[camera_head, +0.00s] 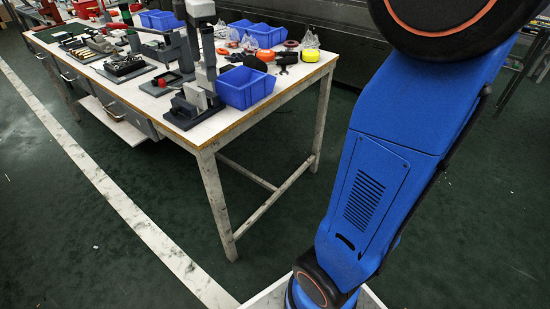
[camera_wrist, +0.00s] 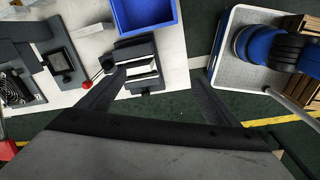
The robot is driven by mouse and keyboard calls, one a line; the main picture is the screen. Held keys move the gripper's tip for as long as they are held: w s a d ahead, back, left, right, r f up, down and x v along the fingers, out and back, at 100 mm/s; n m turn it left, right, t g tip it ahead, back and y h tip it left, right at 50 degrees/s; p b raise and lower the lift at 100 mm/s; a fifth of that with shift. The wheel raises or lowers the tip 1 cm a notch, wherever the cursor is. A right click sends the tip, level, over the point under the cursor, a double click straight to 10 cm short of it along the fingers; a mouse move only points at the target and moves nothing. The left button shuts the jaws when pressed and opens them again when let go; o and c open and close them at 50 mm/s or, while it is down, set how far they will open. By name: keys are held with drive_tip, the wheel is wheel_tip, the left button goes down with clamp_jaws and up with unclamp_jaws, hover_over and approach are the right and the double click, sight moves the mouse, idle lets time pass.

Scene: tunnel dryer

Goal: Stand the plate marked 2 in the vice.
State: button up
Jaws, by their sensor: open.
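In the wrist view my gripper (camera_wrist: 160,77) is open, its two dark fingers spread wide with nothing between them. It hangs above the front edge of the workbench (camera_wrist: 172,70). A dark fixture (camera_wrist: 137,52) with pale, flat-topped parts lies by the left finger, below the blue bin; it may be the vice, but I cannot tell for sure. The left fingertip overlaps its edge in the picture; contact cannot be judged. I cannot make out a plate marked 2 in either view. In the head view my gripper is not visible.
A blue bin (camera_wrist: 145,14) stands beside the fixture, and a blue bin (camera_head: 245,88) is near the bench corner in the head view. The bench (camera_head: 205,143) holds several tools, fixtures and tape rolls. Open green floor (camera_head: 120,250) lies in front.

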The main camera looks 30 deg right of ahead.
drive_tip(key=s+d+f+m+t, duration=0.2)
drive_tip(key=s+f+m, duration=0.6)
drive_tip(key=s, duration=0.5)
drive_tip(key=s+d+f+m+t, duration=0.1)
drive_tip(key=s+d+f+m, duration=0.2)
drive_tip(key=s+f+m, duration=0.6)
drive_tip(key=s+f, duration=0.1)
drive_tip(key=s, duration=0.3)
drive_tip(key=shift+s+f+t, duration=0.3)
drive_tip(key=shift+t, duration=0.1)
